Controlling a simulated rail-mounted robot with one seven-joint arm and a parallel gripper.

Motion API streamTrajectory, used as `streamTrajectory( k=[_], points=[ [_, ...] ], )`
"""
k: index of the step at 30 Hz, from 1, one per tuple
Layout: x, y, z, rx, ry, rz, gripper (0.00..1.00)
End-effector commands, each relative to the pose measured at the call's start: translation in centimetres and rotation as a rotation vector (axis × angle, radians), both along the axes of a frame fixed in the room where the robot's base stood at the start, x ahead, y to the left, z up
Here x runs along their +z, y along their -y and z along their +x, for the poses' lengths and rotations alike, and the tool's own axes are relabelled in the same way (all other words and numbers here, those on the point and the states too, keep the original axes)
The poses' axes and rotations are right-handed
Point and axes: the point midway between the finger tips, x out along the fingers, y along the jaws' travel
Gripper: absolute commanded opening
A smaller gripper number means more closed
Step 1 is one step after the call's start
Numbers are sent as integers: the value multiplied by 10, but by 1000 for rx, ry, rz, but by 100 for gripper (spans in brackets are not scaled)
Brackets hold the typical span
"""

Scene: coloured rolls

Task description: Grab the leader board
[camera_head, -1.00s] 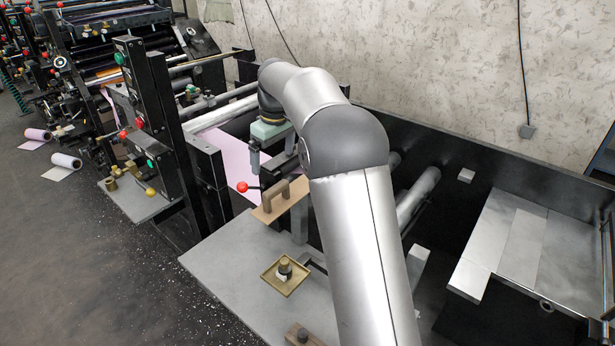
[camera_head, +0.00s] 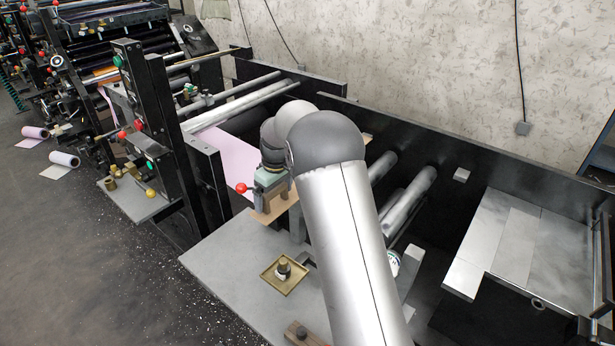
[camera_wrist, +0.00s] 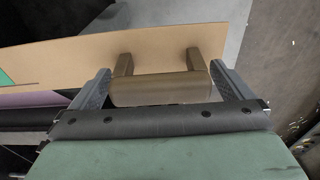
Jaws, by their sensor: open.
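The leader board is a flat tan board (camera_wrist: 60,62) with a brown bridge-shaped handle (camera_wrist: 160,90), seen in the wrist view. In the head view the board (camera_head: 264,217) shows below my gripper (camera_head: 268,188), near the grey table's far corner; my arm and gripper cover its handle. In the wrist view my gripper (camera_wrist: 160,72) is open, with one finger at each end of the handle's bar. The fingers are not closed on it, and contact cannot be told.
A brass tray with a knob (camera_head: 283,273) sits on the grey table (camera_head: 228,262). A red-tipped lever (camera_head: 241,188) stands left of my gripper. Black machine posts (camera_head: 172,150) rise further left. Metal rollers (camera_head: 408,195) lie to the right.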

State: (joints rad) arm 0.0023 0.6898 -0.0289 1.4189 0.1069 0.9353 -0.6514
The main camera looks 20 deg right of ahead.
Motion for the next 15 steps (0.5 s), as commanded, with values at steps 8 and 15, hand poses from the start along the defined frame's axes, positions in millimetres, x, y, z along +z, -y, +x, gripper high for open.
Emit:
streamTrajectory(
  k=[8,15],
  points=[
    [0,0,0,0,0,0,75],
    [1,0,0,0,1,0,55]
  ],
)
